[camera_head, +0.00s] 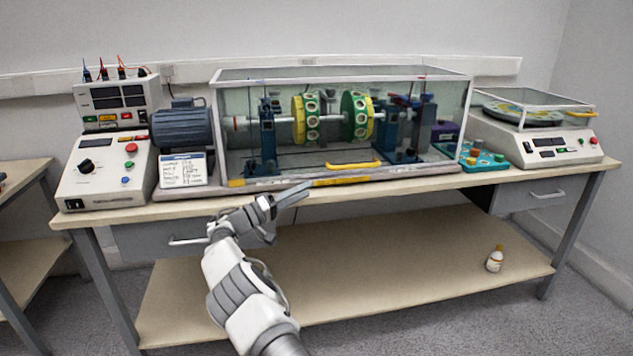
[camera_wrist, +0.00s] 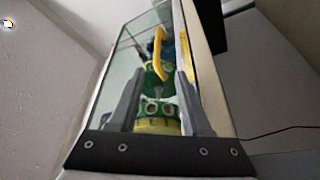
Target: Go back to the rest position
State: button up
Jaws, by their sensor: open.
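My gripper (camera_head: 292,196) is open and empty in the head view, in front of the bench's front edge and below the glass-covered test rig (camera_head: 345,180). In the wrist view the two fingers of my gripper (camera_wrist: 158,85) are spread apart with nothing held between them. Past the fingers, the rig's yellow handle (camera_wrist: 159,58) and green-and-yellow discs (camera_wrist: 157,108) show behind the clear cover. The cover looks closed in the head view. The fingers do not visibly touch anything.
The workbench (camera_head: 440,186) carries a control box (camera_head: 105,172) at left, a motor (camera_head: 183,127), a label card (camera_head: 184,170), a teal tray (camera_head: 484,158) and a balancing device (camera_head: 540,143) at right. A small bottle (camera_head: 495,258) stands on the lower shelf. Air before the bench is free.

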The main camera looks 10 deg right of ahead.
jog(key=shift+s+a+f, duration=0.15)
jog(key=shift+s+a, duration=0.05)
jog(key=shift+a, duration=0.3)
jog(key=shift+d, duration=0.1)
jog(key=s+d+r+m+g+y, duration=0.2)
jog(key=s+d+r+g+y, duration=0.3)
jog(key=d, duration=0.7)
jog(key=s+d+r+y, duration=0.3)
jog(key=s+r+y, duration=0.1)
jog(key=s, duration=0.7)
jog(key=s+a+n+t+y, duration=0.1)
jog(key=s+a+y, duration=0.25)
jog(key=s, duration=0.75)
jog(key=s+a+n+t+y, duration=0.25)
jog(key=s+a, duration=0.25)
jog(key=s, duration=0.6)
jog(key=s+a+n+t+y, duration=0.1)
jog(key=s+a+y, duration=0.3)
jog(key=s, duration=0.7)
notch_tip(320, 180, up, 24)
jog(key=p, duration=2.5)
jog(key=shift+w+a+r, duration=0.15)
jog(key=shift+a+r, duration=0.05)
jog(key=shift+a, duration=0.05)
jog(key=shift+g, duration=0.25)
